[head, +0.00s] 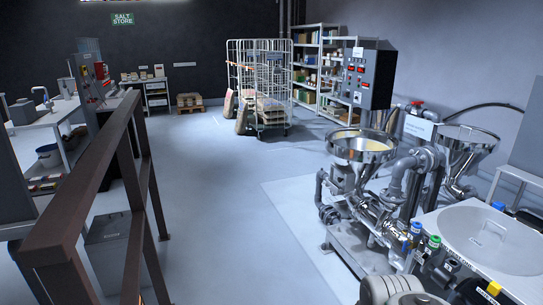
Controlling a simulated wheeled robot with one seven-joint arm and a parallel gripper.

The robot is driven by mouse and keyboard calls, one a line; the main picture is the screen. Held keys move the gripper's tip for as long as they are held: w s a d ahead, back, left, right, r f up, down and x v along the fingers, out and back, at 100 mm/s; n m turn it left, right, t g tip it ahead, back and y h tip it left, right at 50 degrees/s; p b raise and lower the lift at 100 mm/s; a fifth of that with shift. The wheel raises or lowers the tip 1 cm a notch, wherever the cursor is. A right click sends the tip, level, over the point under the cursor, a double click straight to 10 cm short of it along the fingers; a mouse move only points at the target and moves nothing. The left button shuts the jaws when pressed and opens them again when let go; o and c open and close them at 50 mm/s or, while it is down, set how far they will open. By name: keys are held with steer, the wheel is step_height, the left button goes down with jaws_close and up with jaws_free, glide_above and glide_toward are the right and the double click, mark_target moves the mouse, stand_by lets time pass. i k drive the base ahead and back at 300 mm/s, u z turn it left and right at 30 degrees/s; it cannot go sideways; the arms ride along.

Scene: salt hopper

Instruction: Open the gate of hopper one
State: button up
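A steel funnel hopper (362,150) with pale yellowish contents stands at right of centre, on a metal frame with pipes and a pump. A second steel hopper (468,140) stands behind it to the right, near the wall. A small white sign (418,127) is between them; its text is too small to read. I cannot tell which is hopper one. No gate can be made out clearly; the fittings under the nearer hopper (345,180) are small and crowded. My gripper is not in view.
A dark control cabinet (370,78) with red displays stands behind the nearer hopper. A brown railing (95,185) runs along the left. A wire cage trolley (258,85) with sacks stands at the back. The grey floor (225,200) between railing and hoppers is clear.

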mark_target(336, 191)
steer(key=u, duration=0.75)
steer(key=i, duration=4.55)
steer(key=z, duration=0.7)
steer(key=i, duration=0.5)
steer(key=z, duration=0.2)
